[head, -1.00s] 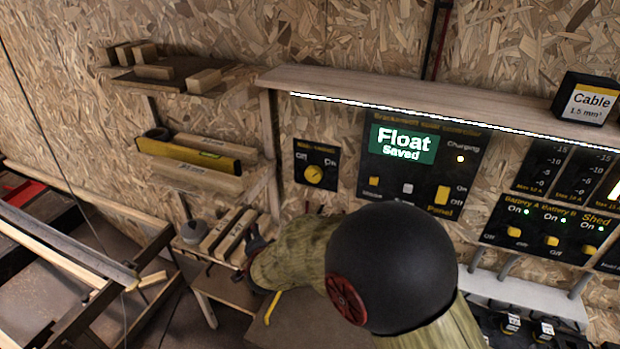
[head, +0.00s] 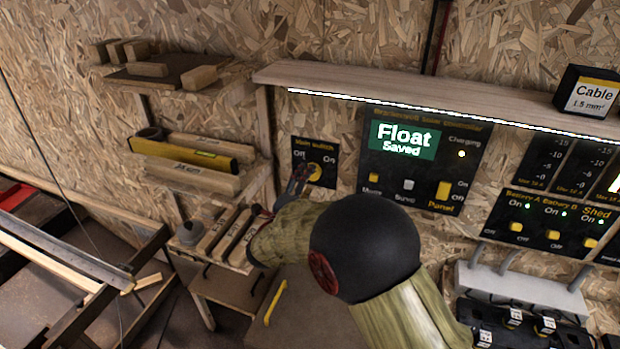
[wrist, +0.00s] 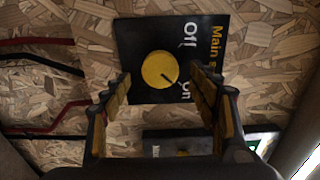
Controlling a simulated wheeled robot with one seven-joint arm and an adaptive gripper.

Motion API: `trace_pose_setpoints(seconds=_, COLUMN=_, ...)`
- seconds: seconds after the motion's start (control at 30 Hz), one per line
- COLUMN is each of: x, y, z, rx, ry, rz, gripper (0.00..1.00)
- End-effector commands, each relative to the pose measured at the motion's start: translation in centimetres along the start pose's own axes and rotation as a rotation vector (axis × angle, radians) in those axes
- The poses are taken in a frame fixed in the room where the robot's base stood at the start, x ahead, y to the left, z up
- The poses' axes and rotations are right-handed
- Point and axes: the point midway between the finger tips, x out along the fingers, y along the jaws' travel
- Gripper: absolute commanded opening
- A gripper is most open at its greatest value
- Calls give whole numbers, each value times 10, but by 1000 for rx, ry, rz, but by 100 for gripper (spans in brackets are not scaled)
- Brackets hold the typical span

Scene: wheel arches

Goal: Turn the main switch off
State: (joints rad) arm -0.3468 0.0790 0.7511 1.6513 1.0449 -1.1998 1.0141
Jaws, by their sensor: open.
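The main switch is a black panel (head: 327,150) on the chipboard wall with a round yellow knob (head: 317,172). In the wrist view the knob (wrist: 160,66) is whole and clear, and its dark pointer mark faces toward "On". "Off" is printed on the other side of the panel (wrist: 207,62). My gripper (head: 299,176) is in front of the panel's lower left and covers part of it in the head view. In the wrist view my gripper (wrist: 160,84) is open, with one finger on each side of the knob, apparently not touching it.
The solar controller panel (head: 400,185) is just right of the switch. A wooden shelf (head: 400,100) with a light strip runs above. A small shelf with a yellow level (head: 170,152) is at the left. Cables (wrist: 50,127) run along the wall.

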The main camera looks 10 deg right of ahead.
Motion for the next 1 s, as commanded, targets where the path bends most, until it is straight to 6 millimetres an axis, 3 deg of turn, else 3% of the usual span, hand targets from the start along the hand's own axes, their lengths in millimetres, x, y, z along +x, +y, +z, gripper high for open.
trace_pose_setpoints(seconds=0.23, x=30, y=1, z=0, rx=-1, ry=0, rz=0, gripper=60)
trace_pose_setpoints(seconds=0.6, x=36, y=0, z=0, rx=-3, ry=-2, rz=1, gripper=60)
trace_pose_setpoints(seconds=1.0, x=36, y=0, z=0, rx=-2, ry=-2, rz=1, gripper=37)
